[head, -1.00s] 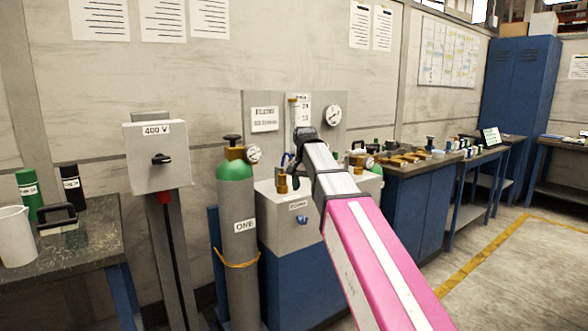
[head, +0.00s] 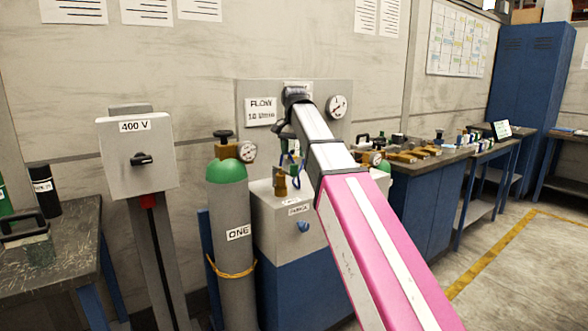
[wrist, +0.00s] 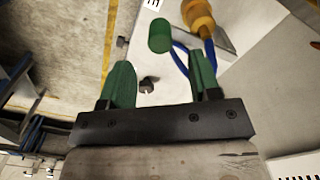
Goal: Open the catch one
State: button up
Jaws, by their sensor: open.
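A grey gas cylinder (head: 234,265) with a green shoulder, labelled ONE, stands upright left of the grey box (head: 275,225). It has a dark valve knob (head: 223,136) on top and a round gauge (head: 247,151). No part is clearly marked as a catch. My gripper hangs above the box, mostly hidden by my arm in the head view. In the wrist view my gripper (wrist: 163,78) has its two green fingers apart with nothing held. Beyond them are a short green cylindrical part (wrist: 159,36), a brass fitting (wrist: 198,14) and a blue hose (wrist: 181,58).
A 400 V switch box (head: 137,157) stands on a post at left, near a table (head: 70,245). A FLOW panel (head: 262,90) with a gauge (head: 337,106) rises behind the grey box. A cluttered bench (head: 412,190) lies at right. The floor (head: 530,265) at right is clear.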

aim_at(294, 164)
notch_tip(294, 164, down, 7)
jog(key=shift+r, duration=0.1)
dwell(0.4)
grip_shut()
